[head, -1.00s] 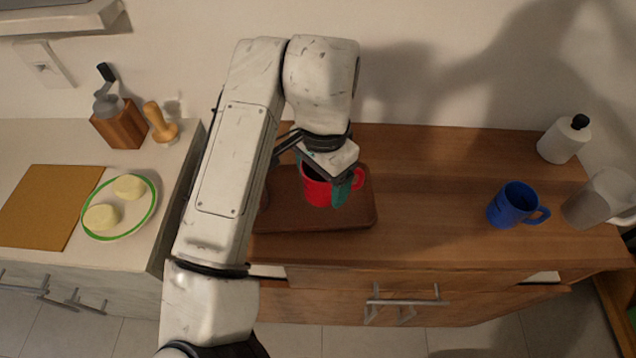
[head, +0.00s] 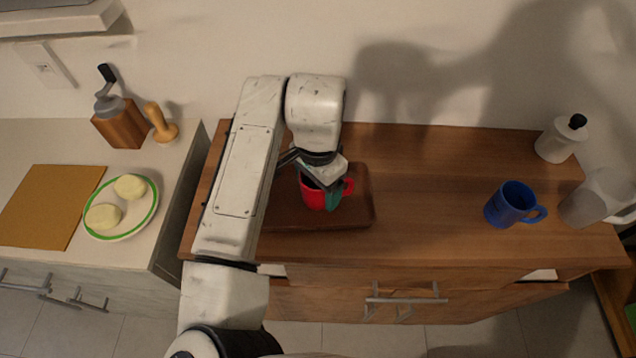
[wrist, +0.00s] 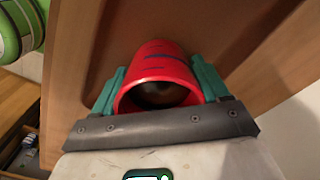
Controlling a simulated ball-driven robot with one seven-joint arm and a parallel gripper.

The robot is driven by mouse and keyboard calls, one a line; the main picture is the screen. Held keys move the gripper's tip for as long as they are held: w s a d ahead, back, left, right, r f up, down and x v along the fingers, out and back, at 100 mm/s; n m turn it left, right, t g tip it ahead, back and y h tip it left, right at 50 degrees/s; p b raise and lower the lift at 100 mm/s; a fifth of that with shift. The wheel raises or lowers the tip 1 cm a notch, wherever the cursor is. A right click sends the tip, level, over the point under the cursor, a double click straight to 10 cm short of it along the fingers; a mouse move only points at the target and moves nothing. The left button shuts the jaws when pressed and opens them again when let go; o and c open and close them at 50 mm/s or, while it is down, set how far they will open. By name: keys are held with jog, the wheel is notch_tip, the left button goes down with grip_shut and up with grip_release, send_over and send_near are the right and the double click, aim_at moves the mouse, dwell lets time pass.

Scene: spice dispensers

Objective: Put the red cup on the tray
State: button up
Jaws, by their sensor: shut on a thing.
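The red cup (head: 312,195) is upright at the tray in the head view, its handle to the right. The brown wooden tray (head: 357,209) lies on the wooden cabinet top, partly hidden behind my arm. My gripper (head: 322,190) is shut on the cup. In the wrist view the red cup (wrist: 160,68) sits between the green fingers of my gripper (wrist: 158,90), one on each side, with the tray's brown surface (wrist: 90,45) behind it. I cannot tell whether the cup's base touches the tray.
A blue mug (head: 511,204), a white bottle (head: 556,143) and a pale jug (head: 592,198) stand at the right of the cabinet top (head: 430,190). The middle is clear. On the left counter are a green-rimmed plate (head: 124,226), a cutting board (head: 45,205) and a grinder (head: 119,124).

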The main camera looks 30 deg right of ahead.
jog(key=shift+f, duration=0.1)
jog(key=o, duration=1.3)
jog(key=shift+o, duration=0.2)
notch_tip(320, 180, up, 12)
jog(key=shift+r, duration=0.2)
